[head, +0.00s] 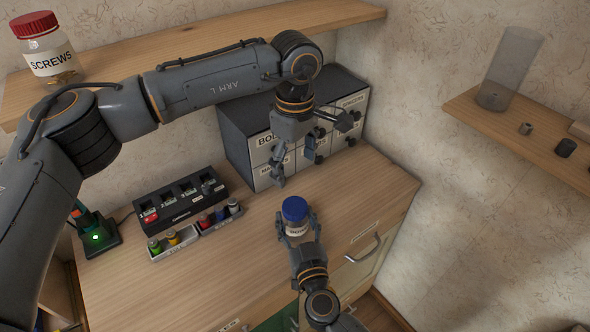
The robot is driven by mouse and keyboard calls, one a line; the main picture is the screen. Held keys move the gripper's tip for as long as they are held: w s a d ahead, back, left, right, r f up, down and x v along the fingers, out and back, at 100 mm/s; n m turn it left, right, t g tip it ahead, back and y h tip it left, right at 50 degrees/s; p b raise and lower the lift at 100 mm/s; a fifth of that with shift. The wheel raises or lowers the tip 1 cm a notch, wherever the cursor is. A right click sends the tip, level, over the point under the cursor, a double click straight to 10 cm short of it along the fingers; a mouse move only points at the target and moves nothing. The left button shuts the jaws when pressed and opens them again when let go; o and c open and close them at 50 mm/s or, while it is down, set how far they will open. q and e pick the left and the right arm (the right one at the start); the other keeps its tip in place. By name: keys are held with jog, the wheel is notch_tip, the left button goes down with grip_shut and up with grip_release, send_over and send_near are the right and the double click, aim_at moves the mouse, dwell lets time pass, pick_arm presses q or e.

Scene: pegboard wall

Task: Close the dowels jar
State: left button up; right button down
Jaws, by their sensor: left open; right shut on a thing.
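A small jar (297,230) with a partly visible label stands upright near the front of the wooden counter. A blue lid (295,208) sits on its top; I cannot tell whether it is screwed tight. My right gripper (297,227) comes from the front and is shut on the jar, one finger on each side of it. My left gripper (296,170) hangs above and behind the jar, fingers pointing down. It is open and empty, apart from the lid, in front of the drawer cabinet. The jar's lower part is partly hidden by my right gripper.
A grey labelled drawer cabinet (237,128) stands behind my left gripper. A black charger (180,205) and trays of small coloured items (172,240) lie to the left on the counter (185,295). A red-lidded screws jar (48,50) is on the upper shelf. A shelf (500,125) juts out at right.

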jog(key=shift+c, duration=1.6)
grip_release()
jog(key=shift+s, duration=0.1)
jog(key=v, duration=1.2)
jog(key=shift+f, duration=0.1)
